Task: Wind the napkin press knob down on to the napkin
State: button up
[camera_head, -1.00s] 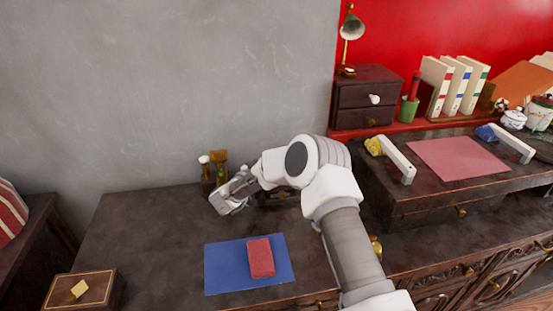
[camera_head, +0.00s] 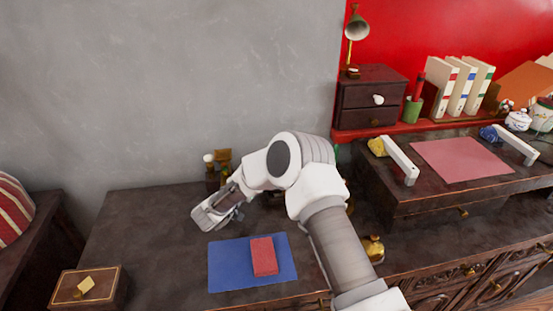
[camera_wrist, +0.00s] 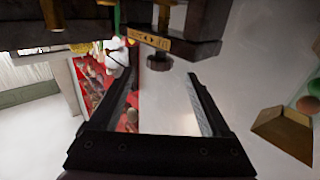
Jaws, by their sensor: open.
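My gripper (camera_head: 210,216) is in the head view, low over the dark table behind the blue mat. In the wrist view its two black fingers (camera_wrist: 161,78) are spread, with nothing between them. Beyond the fingertips, at the top of the wrist view, is a dark wooden frame (camera_wrist: 185,50) with a brass plate. A small dark round knob (camera_wrist: 158,62) sticks out from it, apart from the fingers. This looks like the napkin press, but I cannot be sure. I cannot make out a napkin in it. In the head view my arm hides part of that area.
A blue mat (camera_head: 228,268) with a red block (camera_head: 264,256) lies in front of the gripper. Small brass things (camera_head: 222,157) stand by the wall behind it. A wooden box (camera_head: 100,291) is at the front left.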

jog(key=v, duration=1)
jog(key=shift+p, duration=0.45)
jog(key=w+a+r+n+t+y, duration=0.1)
jog(key=w+r+y, duration=0.3)
jog(key=r, duration=0.2)
jog(key=w+r+n+t+y, duration=0.1)
jog(key=w+r+y, duration=0.2)
jog(key=r, duration=0.4)
notch_tip(320, 180, up, 10)
jog(key=s+d+n+g+y, duration=0.1)
jog(key=s+d+n+y, duration=0.1)
jog(key=n+y, duration=0.3)
jog(key=s+d+r+n+g+y, duration=0.2)
jog(key=s+d+r+g, duration=0.15)
jog(key=s+d, duration=0.75)
jog(key=s+d+f+m+g+h, duration=0.15)
jog(key=s+d, duration=0.25)
jog(key=s, duration=0.4)
jog(key=s+d+f+g+h, duration=0.1)
jog(key=s+d+f+g, duration=0.15)
jog(key=s+d, duration=0.45)
jog(key=s+d+f+m+g+h, duration=0.1)
jog(key=s+d+f+g, duration=0.15)
jog(key=s, duration=0.75)
notch_tip(320, 180, up, 14)
jog(key=a+p, duration=0.1)
jog(key=p, duration=1.2)
jog(key=shift+w+f+n, duration=0.2)
jog(key=shift+w+n, duration=0.15)
